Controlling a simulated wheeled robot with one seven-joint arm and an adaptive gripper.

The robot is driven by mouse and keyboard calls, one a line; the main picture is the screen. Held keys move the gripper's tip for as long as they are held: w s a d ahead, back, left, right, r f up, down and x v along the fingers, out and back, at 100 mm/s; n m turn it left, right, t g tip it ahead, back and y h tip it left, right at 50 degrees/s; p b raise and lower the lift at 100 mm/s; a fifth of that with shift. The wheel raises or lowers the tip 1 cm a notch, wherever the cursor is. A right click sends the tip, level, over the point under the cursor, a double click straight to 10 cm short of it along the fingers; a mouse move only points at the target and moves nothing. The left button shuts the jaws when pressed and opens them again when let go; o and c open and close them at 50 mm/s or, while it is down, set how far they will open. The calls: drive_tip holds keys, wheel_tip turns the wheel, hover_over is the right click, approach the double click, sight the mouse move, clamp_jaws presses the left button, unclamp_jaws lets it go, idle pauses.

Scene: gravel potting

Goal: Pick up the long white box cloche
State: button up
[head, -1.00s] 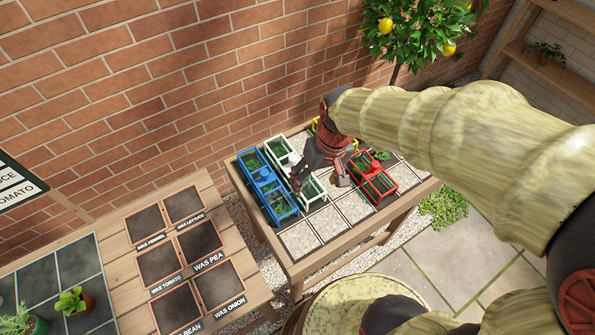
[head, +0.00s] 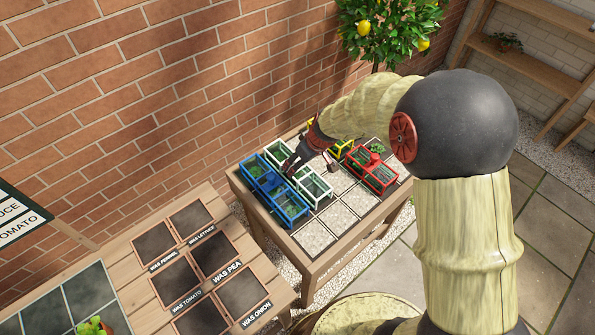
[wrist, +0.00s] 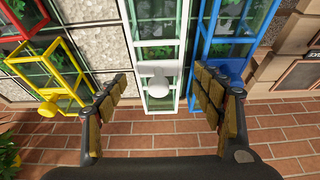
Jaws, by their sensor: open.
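The long white box cloche (head: 317,190) has a white frame and clear panels over green plants. It stands on the tiled table between the blue cloche and the yellow and red ones. In the wrist view the white cloche (wrist: 157,20) runs up the middle, with its white knob handle (wrist: 158,80) near its centre line. My gripper (head: 290,170) is over the middle of the cloche and hides part of it in the head view. In the wrist view my gripper (wrist: 160,82) is open, with one finger on each side of the handle. Contact with the handle cannot be told.
A long blue cloche (head: 250,173) stands close on the left. A red cloche (head: 387,185) and a yellow cloche (head: 347,154) stand to the right. Bare gravel tiles (head: 314,236) lie at the table's front. The brick wall (head: 150,90) rises behind.

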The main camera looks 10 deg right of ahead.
drive_tip(key=b+x, duration=0.2)
drive_tip(key=x, duration=0.5)
drive_tip(key=shift+d+f, duration=0.1)
drive_tip(key=shift+f, duration=0.3)
drive_tip(key=shift+r, duration=0.1)
drive_tip(key=c, duration=1.1)
